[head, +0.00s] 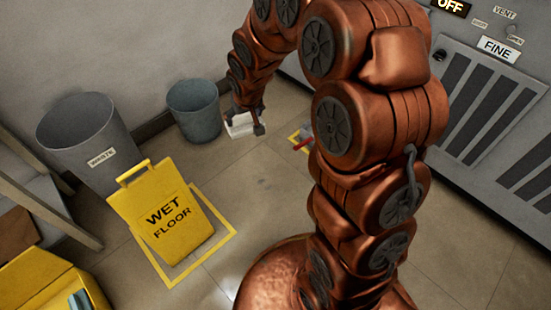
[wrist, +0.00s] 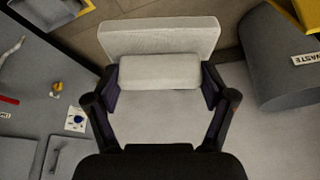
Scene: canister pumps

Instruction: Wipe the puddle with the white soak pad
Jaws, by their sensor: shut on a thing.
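The white soak pad (head: 240,122) is a flat slab with a raised white grip block on it. My gripper (wrist: 160,86) is shut on the block, with one dark finger at each end, and the pad (wrist: 160,32) spreads out beyond it. In the head view the pad is in front of the small blue-grey bin. It looks raised off the floor, but its height is hard to judge. I cannot make out the puddle for certain; a bright shiny patch (head: 228,284) shows on the floor beside my base, and it may be only glare.
A yellow wet floor sign (head: 168,214) stands inside a yellow floor outline. Behind it are a grey waste bin (head: 78,135) and a blue-grey bin (head: 194,108). A grey cabinet (head: 480,105) with vents stands at right. The tiled floor (head: 245,190) between is open; my arm hides part of it.

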